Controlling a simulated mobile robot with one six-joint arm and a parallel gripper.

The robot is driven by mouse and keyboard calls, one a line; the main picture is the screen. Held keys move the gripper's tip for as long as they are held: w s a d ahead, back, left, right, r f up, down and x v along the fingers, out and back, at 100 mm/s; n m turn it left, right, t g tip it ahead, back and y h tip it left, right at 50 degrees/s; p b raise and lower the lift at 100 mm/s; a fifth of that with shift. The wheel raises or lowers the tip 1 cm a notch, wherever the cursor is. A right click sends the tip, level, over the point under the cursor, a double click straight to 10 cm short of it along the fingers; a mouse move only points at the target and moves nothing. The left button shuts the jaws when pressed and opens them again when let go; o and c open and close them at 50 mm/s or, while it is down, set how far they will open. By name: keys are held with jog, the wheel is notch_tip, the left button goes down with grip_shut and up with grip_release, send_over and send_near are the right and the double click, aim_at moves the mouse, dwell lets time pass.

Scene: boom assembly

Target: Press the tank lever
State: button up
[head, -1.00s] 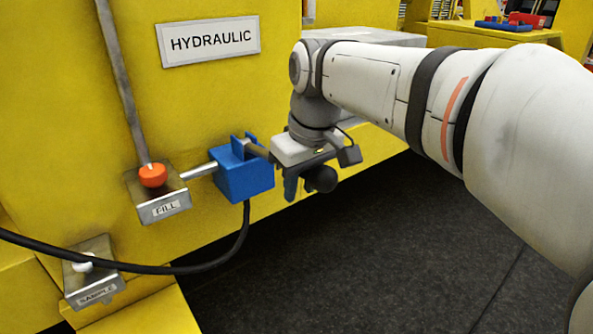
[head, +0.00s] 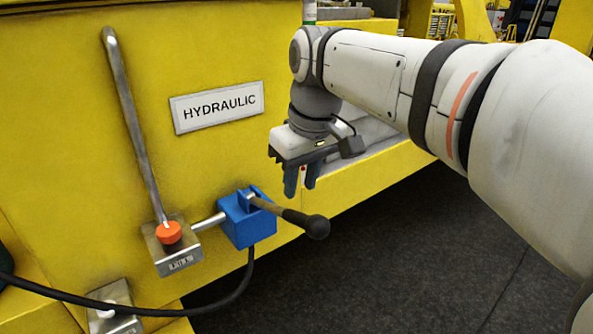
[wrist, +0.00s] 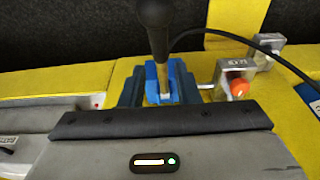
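A lever with a black grip and ball end (head: 306,222) sticks out from a blue block (head: 247,222) on the yellow tank (head: 215,60), angled slightly downward to the right. My gripper (head: 302,182) hangs above the lever, fingers pointing down, apart from it in the head view. The two fingers stand apart with nothing held between them. In the wrist view, the lever (wrist: 154,25) and the blue block (wrist: 163,82) appear in line with the gap between the fingers (wrist: 158,90). The exact distance between fingers and lever is hard to tell.
A HYDRAULIC plate (head: 217,107) is on the tank wall. The dark floor (head: 400,240) at right is clear.

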notch_tip(320, 180, up, 2)
jog(key=shift+d+r+p, duration=0.1)
jog(key=shift+p, duration=0.35)
jog(key=shift+c, duration=0.7)
jog(key=shift+a+r, duration=0.2)
jog(key=shift+r, duration=0.15)
jog(key=shift+c, duration=0.6)
jog(key=shift+h, duration=0.4)
jog(key=r, duration=0.2)
jog(key=a+r, duration=0.1)
jog(key=r, duration=0.1)
jog(key=r+b, duration=0.1)
jog(key=r, duration=0.1)
jog(key=shift+s+a, duration=0.3)
jog(key=shift+s, duration=0.1)
grip_shut()
jog(key=shift+s+r, duration=0.1)
jog(key=shift+r, duration=0.25)
